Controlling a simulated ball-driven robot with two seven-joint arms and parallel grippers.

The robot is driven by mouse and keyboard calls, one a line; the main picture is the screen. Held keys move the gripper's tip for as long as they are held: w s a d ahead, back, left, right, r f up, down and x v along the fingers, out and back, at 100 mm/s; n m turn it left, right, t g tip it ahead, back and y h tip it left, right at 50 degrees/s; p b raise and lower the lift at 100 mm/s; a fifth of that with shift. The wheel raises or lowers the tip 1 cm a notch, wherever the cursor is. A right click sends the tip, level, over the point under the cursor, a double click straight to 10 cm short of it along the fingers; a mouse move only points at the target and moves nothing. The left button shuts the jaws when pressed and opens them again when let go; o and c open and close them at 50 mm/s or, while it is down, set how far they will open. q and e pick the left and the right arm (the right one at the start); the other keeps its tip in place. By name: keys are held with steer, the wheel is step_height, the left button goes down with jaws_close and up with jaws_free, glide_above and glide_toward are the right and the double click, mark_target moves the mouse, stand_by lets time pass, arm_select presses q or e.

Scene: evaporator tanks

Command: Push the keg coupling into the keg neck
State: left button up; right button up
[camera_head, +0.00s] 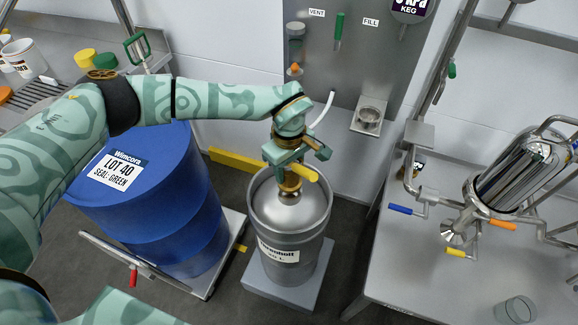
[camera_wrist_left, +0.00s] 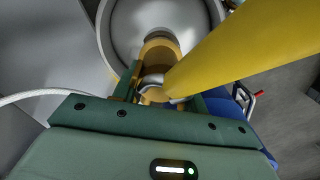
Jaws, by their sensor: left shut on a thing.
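The keg (camera_head: 268,222) is a grey metal drum standing upright on a low grey block. Its neck (camera_head: 289,197) is in the middle of its top. The keg coupling (camera_head: 290,181) is brass with a thick yellow handle (camera_head: 304,172). It stands over the neck; I cannot tell how deep it sits. My left gripper (camera_head: 288,165) is shut on the coupling from above. In the left wrist view, the brass coupling body (camera_wrist_left: 160,48) is between the fingers, and the yellow handle (camera_wrist_left: 250,45) runs to the upper right. The neck is mostly hidden there. My right gripper is not in view.
A blue drum (camera_head: 160,215) on a wheeled platform stands left of the keg. A wall panel (camera_head: 355,60) with a small cup (camera_head: 369,115) is behind. A steel table (camera_head: 430,270) with a shiny tank (camera_head: 515,175) is at right. A white hose (camera_head: 325,108) hangs close behind the gripper.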

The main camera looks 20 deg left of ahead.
arm_select(q)
steer(key=shift+f, duration=0.2)
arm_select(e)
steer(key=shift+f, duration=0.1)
arm_select(q)
steer(key=shift+f+b, duration=0.55)
steer(key=shift+f, duration=0.8)
steer(key=o, duration=1.4)
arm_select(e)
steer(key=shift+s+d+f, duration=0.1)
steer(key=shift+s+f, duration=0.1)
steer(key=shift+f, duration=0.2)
arm_select(q)
steer(key=shift+o, duration=0.2)
steer(key=shift+r+p, duration=2.45)
steer(key=shift+r, duration=1.2)
steer(key=shift+f, duration=0.1)
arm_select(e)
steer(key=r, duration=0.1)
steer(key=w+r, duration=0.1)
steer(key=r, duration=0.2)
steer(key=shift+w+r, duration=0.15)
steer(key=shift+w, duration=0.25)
